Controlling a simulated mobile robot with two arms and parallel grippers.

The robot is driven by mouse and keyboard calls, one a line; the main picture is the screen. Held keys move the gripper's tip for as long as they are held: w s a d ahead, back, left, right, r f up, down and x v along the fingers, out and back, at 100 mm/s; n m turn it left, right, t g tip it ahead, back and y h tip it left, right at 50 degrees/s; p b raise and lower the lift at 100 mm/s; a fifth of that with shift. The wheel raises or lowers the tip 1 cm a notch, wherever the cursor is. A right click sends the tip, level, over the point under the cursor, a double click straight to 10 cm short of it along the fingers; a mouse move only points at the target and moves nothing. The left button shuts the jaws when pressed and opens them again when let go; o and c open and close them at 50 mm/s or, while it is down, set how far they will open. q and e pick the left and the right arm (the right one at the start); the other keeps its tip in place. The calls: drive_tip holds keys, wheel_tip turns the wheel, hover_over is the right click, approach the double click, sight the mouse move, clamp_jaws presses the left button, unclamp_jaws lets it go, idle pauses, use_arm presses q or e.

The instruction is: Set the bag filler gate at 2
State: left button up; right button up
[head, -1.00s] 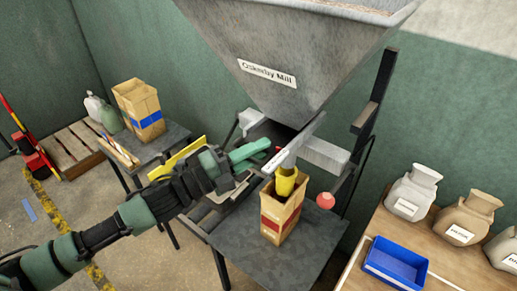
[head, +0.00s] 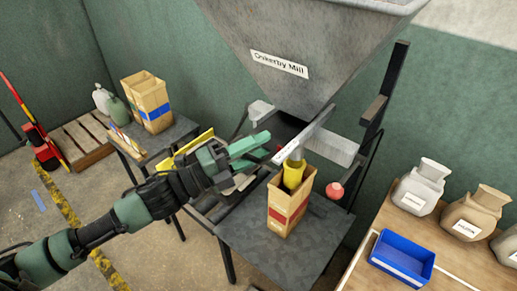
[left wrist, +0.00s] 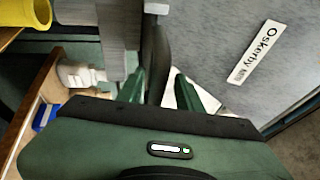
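The bag filler is a grey metal hopper (head: 290,85) labelled "Oskerby Mill". A pale slanted bar (head: 303,136) runs under its mouth, above a yellow spout (head: 293,175). I cannot make out a gate scale or its setting. An open paper bag (head: 288,212) with a red band stands around the spout. My left gripper (head: 267,145) is beside the hopper's lower left side, near the bar. In the left wrist view its green fingers (left wrist: 168,90) are apart, with a dark upright strip (left wrist: 155,50) seen between or behind them. My right gripper is not in view.
A red ball knob (head: 334,191) is right of the bag. At right, a wooden bench (head: 440,268) holds a blue tray (head: 402,258) and several sacks. At left, a small table (head: 182,130) carries a blue-banded bag (head: 150,105). The filler table's front (head: 270,250) is clear.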

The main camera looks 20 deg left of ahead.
use_arm(q)
drive_tip(key=shift+s+a, duration=0.1)
drive_tip(key=shift+s, duration=0.1)
drive_tip(key=shift+f, duration=0.1)
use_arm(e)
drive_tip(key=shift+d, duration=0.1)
use_arm(q)
drive_tip(key=shift+f, duration=0.1)
